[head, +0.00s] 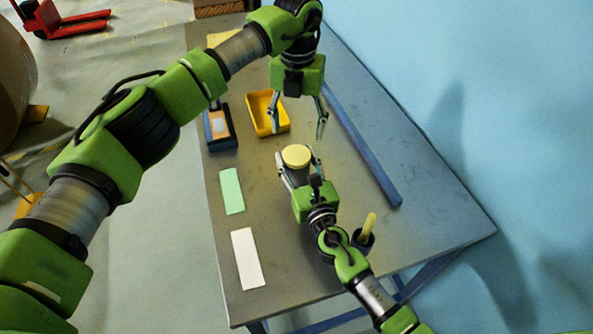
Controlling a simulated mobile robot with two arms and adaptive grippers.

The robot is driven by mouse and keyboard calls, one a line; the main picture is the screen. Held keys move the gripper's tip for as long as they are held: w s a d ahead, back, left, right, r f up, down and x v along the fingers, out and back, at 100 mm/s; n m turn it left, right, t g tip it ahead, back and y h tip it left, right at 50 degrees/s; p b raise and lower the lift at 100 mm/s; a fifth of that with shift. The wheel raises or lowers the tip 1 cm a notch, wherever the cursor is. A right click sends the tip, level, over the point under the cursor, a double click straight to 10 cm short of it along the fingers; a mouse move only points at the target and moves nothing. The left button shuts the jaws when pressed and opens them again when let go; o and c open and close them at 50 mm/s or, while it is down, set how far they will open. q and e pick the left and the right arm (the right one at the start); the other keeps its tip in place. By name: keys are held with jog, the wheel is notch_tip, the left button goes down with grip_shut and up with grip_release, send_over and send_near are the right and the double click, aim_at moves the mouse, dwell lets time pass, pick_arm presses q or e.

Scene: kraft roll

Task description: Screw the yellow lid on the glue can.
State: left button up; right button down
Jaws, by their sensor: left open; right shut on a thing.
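The yellow lid (296,155) shows as a pale yellow disc on top of the glue can (298,173), between the fingers of my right gripper (298,168). My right gripper is shut on the can from the near side. Most of the can's wall is hidden by the lid and the fingers. I cannot tell whether the lid is threaded on or only rests there. My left gripper (298,118) is open and empty, pointing down, beyond the lid in the picture and apart from it.
A yellow tray (286,124) lies behind the can. A blue block-like item (232,137), a green card (232,191) and a white card (247,259) lie along the left. A blue bar (362,145) runs along the right. A dark cup (363,239) holds a yellow-handled thing.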

aim_at(297, 154)
pick_arm(q)
jog(key=n, duration=1.2)
jog(key=shift+n, duration=0.3)
jog(key=n, duration=1.1)
jog(key=shift+a+n, duration=0.1)
jog(key=shift+n, duration=0.2)
jog(key=shift+f, duration=4.1)
